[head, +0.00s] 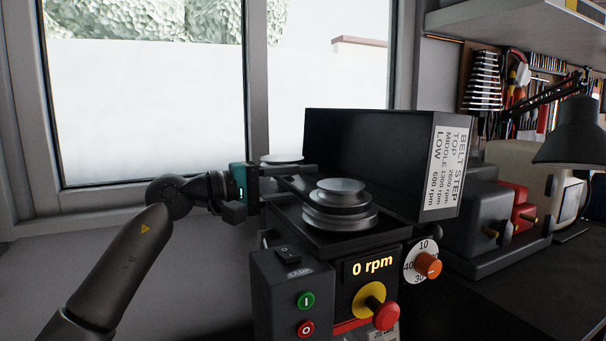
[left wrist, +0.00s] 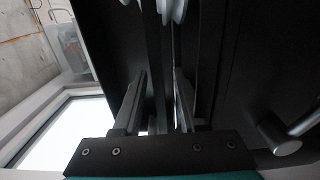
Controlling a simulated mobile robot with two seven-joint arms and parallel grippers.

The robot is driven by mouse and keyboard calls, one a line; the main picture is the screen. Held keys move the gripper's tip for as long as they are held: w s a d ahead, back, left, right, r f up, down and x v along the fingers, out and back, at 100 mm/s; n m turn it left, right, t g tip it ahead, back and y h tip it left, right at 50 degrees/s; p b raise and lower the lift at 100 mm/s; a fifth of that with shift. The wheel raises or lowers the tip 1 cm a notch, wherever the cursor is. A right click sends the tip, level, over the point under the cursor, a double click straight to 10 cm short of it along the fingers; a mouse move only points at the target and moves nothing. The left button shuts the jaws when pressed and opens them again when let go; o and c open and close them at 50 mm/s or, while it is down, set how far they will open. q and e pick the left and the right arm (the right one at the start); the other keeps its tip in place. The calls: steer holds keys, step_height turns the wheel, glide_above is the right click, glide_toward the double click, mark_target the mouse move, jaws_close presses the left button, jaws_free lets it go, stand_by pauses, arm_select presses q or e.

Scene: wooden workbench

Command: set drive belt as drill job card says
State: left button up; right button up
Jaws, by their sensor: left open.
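The drill head's open belt housing (head: 352,243) holds a silver stepped front pulley (head: 340,200) and a rear pulley (head: 282,159). A dark belt (left wrist: 153,60) seems to run between my left fingers in the left wrist view; its step on the pulleys is hard to tell. My left gripper (head: 308,173) is open at the left of the housing, its fingers reaching in between the two pulleys. Its fingers also show in the left wrist view (left wrist: 157,100). The raised cover's label (head: 443,168) lists top, middle and low belt steps with speeds. No job card is readable. My right gripper is not in view.
The speed display (head: 371,264) reads 0 rpm. A red stop knob (head: 386,317), green button (head: 306,300), red button (head: 305,329) and orange dial knob (head: 428,265) project from the front. The raised black cover (head: 365,155) stands behind and right. A lamp (head: 573,135) is far right.

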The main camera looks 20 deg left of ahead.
arm_select(q)
steer(key=shift+w+d, duration=0.1)
steer(key=shift+c, duration=0.3)
jaws_close()
stand_by(1.1)
